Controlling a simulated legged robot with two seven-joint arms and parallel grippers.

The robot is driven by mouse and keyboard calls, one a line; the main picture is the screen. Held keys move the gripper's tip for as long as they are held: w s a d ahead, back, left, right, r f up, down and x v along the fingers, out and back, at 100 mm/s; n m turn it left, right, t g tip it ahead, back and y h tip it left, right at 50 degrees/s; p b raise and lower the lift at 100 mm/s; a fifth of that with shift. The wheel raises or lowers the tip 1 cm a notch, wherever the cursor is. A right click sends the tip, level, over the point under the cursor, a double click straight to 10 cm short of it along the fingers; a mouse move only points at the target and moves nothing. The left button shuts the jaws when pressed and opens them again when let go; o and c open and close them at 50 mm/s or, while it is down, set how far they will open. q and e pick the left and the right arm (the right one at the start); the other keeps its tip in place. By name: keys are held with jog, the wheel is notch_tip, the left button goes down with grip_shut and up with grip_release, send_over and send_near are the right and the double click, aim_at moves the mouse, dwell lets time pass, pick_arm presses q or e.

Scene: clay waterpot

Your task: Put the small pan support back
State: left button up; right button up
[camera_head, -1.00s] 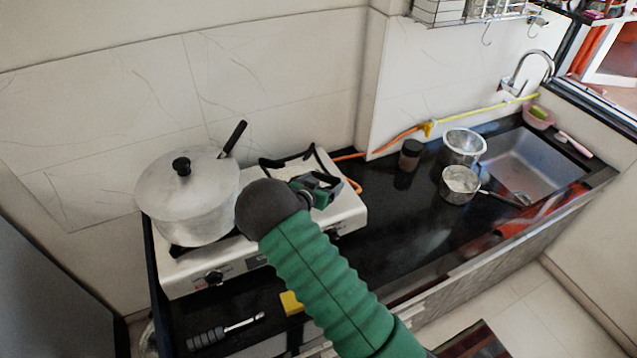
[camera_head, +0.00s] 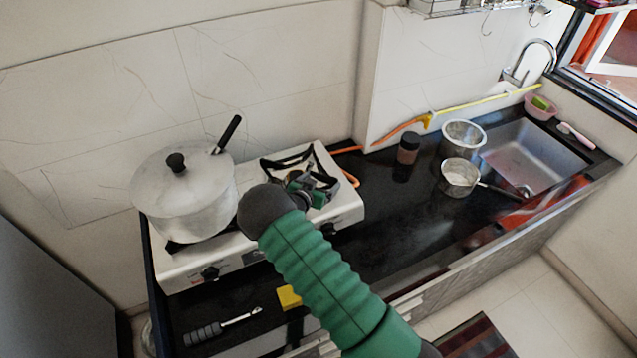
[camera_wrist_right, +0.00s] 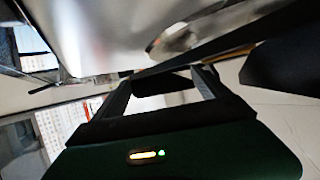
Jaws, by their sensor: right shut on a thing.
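The small pan support (camera_head: 272,163), a black metal frame, is at the right burner of the white gas stove (camera_head: 346,207). My right gripper (camera_head: 316,188) is shut on its near side, and my green arm partly hides both. The frame lies low and roughly level over the burner; I cannot tell whether it touches the stove top. In the right wrist view, a dark bar (camera_wrist_right: 225,43) runs across beyond the fingertips (camera_wrist_right: 163,80), below a shiny metal surface. My left gripper is not in view.
A lidded pot (camera_head: 190,200) stands on the left burner. A grey-handled tool (camera_head: 205,333) and a yellow block (camera_head: 289,297) lie in front of the stove. A jar (camera_head: 407,150), steel pot (camera_head: 464,140) and saucepan (camera_head: 459,178) stand right, near the sink (camera_head: 530,155).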

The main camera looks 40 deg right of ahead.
jog(key=shift+w+d+f, duration=0.1)
jog(key=shift+d, duration=0.05)
jog(key=o, duration=1.7)
jog(key=shift+o, duration=1.1)
jog(key=shift+a, duration=0.2)
jog(key=shift+a+r, duration=0.25)
jog(key=shift+a, duration=0.2)
jog(key=shift+d, duration=0.1)
